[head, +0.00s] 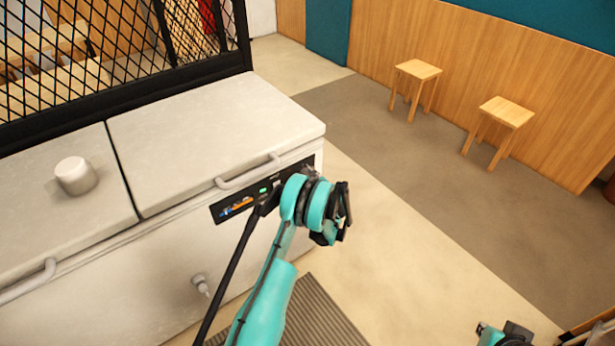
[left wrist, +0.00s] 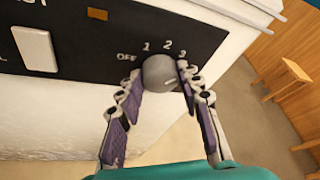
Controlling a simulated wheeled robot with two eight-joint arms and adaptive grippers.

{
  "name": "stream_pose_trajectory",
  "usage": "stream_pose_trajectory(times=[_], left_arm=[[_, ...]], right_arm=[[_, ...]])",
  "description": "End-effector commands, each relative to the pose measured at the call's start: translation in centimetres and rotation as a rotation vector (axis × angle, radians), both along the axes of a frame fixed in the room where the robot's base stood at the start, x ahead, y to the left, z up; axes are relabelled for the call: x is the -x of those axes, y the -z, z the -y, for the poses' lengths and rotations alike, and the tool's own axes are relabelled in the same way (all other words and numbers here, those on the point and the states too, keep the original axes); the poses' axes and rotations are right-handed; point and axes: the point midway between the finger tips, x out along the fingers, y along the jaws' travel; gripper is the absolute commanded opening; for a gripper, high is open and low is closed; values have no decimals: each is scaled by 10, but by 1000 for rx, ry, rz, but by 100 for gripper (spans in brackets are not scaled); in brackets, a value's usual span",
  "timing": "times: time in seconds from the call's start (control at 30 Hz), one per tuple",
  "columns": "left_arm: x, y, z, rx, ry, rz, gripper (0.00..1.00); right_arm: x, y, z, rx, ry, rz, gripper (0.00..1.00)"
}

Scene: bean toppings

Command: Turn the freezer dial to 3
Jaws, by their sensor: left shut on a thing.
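The freezer (head: 215,130) is a white chest with a black control panel (head: 236,206) on its front. In the left wrist view, the grey round dial (left wrist: 160,72) sits on the panel, with OFF, 1, 2 and 3 printed around it. A pale line on its face slants to the right, toward the side of the 3. My left gripper (left wrist: 159,86) is shut on the dial, one purple-padded finger on each side. In the head view my left gripper (head: 335,212) hides the dial. My right gripper (head: 507,334) is partly cut off at the bottom right.
A white cylinder (head: 76,176) stands on the freezer's left lid. Lid handles (head: 248,171) and a drain tap (head: 201,285) stick out from the front. Two wooden stools (head: 417,72) stand by the far wall. The floor right of the freezer is clear.

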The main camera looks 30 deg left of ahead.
Motion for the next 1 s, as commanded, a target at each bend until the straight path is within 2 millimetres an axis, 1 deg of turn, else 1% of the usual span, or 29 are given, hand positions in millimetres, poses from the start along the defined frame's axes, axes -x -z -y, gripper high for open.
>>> stream_pose_trajectory(times=[0.2, 0.6, 0.63, 0.7, 1.0], left_arm=[[0, 1, 0, 17, -1, 38, 6], [0, 1, 0, 18, -1, 44, 6], [0, 1, 0, 18, -1, 44, 40], [0, 1, 0, 18, -1, 44, 56], [1, 0, 1, 17, 0, 43, 56]], right_arm=[[0, 0, 0, 0, 0, 0, 0], [0, 0, 0, 0, 0, 0, 0], [0, 0, 0, 0, 0, 0, 0], [0, 0, 0, 0, 0, 0, 0], [0, 0, 0, 0, 0, 0, 0]])
